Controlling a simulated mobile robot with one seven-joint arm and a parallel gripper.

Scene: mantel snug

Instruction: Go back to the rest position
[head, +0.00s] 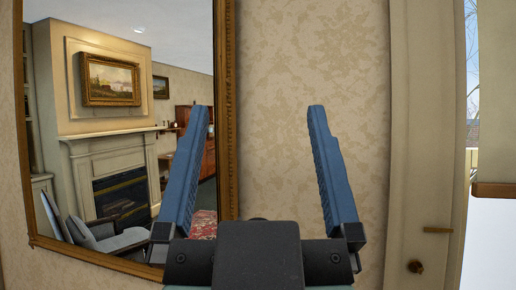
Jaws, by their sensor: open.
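The gripper is open and empty. The left finger overlaps the right part of a mirror in the picture. I cannot tell how far the fingers are from the wall.
A gold-framed mirror (120,170) fills the left, reflecting a fireplace, a painting and a blue chair. Beige patterned wallpaper (300,60) covers the wall in the middle. A cream door (425,130) with a handle (438,230) stands at the right, beside a bright opening.

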